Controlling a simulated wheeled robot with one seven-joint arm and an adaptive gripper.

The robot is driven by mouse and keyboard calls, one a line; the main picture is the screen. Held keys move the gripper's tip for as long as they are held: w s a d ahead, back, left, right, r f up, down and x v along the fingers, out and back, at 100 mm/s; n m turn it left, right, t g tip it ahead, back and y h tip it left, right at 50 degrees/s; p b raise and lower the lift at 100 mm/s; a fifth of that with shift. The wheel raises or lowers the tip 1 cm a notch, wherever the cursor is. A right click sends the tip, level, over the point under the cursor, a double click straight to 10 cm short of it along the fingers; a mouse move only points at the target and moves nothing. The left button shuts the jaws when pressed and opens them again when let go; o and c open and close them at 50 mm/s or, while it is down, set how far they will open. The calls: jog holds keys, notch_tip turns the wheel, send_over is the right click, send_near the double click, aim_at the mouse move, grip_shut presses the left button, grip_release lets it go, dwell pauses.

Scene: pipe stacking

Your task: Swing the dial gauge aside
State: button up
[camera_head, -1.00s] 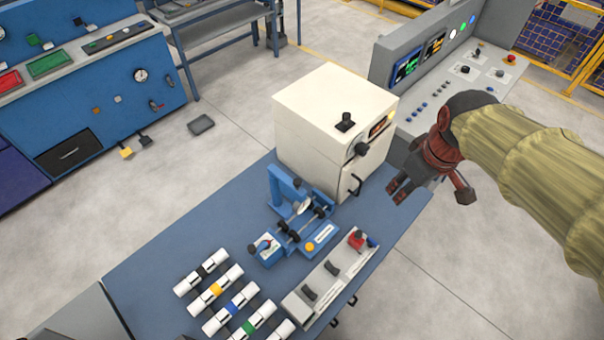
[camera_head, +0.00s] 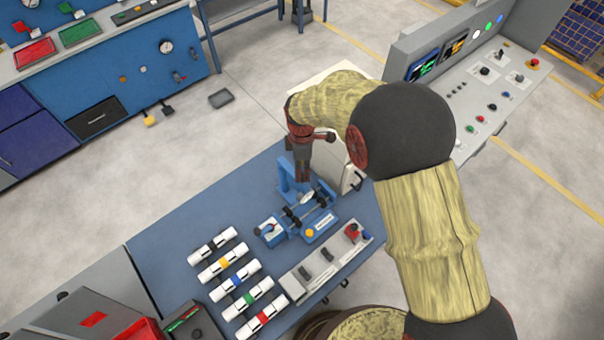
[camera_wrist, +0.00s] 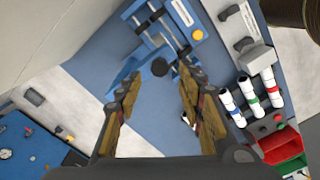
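The dial gauge (camera_head: 306,197) is a small pale round dial on a blue stand (camera_head: 284,178), over a dark shaft on a blue fixture on the bench. My gripper (camera_head: 302,174) points down just above and behind the gauge, close to the stand's top; I cannot tell from the head view whether it touches. In the wrist view my gripper (camera_wrist: 155,95) has its two fingers wide apart with nothing between them. A dark round part (camera_wrist: 160,67) and the blue stand (camera_wrist: 126,72) lie beyond the fingertips there. The gauge's face is not clear in the wrist view.
A white cabinet (camera_head: 345,158) stands right behind the fixture, partly hidden by my arm. A switch panel (camera_head: 327,262) lies in front. Several white pipes with coloured bands (camera_head: 236,276) lie to the left. The bench top (camera_head: 190,212) is clear further back left.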

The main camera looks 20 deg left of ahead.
aim_at(293, 177)
jog(key=shift+f+p, duration=0.35)
jog(key=shift+f, duration=2.2)
jog(key=c, duration=0.3)
grip_shut()
